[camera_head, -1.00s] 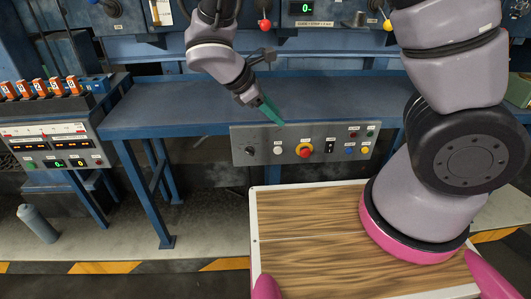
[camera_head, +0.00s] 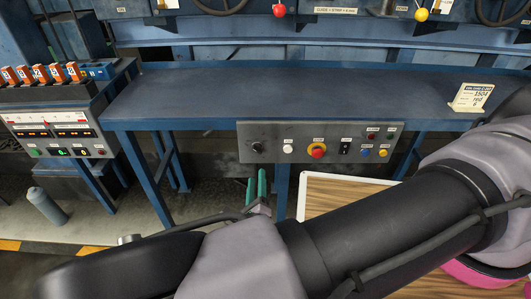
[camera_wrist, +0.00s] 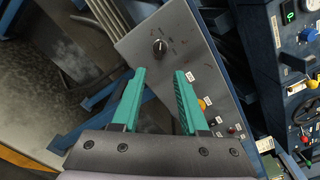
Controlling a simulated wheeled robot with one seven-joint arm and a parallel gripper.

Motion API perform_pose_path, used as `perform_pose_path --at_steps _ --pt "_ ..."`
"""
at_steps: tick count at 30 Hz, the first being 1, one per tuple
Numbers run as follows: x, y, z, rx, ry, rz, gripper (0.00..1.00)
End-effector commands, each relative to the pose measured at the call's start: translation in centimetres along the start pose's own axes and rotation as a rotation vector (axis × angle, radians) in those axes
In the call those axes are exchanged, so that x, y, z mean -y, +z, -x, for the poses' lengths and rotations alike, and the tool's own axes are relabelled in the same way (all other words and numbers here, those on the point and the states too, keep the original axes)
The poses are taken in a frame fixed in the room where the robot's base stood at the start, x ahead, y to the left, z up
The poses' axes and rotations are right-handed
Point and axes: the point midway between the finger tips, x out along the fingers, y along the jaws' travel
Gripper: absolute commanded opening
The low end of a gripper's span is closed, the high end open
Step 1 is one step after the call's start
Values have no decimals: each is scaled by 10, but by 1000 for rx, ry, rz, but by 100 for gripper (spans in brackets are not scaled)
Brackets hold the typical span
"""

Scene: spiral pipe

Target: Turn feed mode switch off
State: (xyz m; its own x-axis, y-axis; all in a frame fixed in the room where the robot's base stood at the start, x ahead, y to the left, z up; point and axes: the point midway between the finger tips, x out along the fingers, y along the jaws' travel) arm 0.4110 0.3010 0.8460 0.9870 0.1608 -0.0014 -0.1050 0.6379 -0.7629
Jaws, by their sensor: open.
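A grey control panel (camera_head: 280,154) hangs on the front of the blue bench. A black rotary knob (camera_head: 256,147) sits at its left end, with a small label I cannot read. The knob also shows in the wrist view (camera_wrist: 159,46), with a white mark on its face. Further right on the panel is a black switch (camera_head: 345,147). I cannot tell from the labels which one is the feed mode switch. My gripper (camera_head: 256,178) has green fingers, open and empty, below the panel's left part in the head view. In the wrist view the knob lies beyond the gap between the fingertips.
A white button (camera_head: 288,149) and a red emergency button (camera_head: 317,151) sit between knob and switch. Several small lights and buttons are at the right end. The blue bench top (camera_head: 270,95) is above. A wooden-topped board (camera_head: 335,194) lies below right.

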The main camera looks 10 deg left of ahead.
Motion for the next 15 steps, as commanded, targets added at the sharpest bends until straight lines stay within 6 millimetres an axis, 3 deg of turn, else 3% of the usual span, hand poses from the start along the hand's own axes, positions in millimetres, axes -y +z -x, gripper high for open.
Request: perform_pose_path --at_steps 5,15 --pt "0 0 -16 7 0 6 44" --pt "-1 0 -79 4 0 6 44"
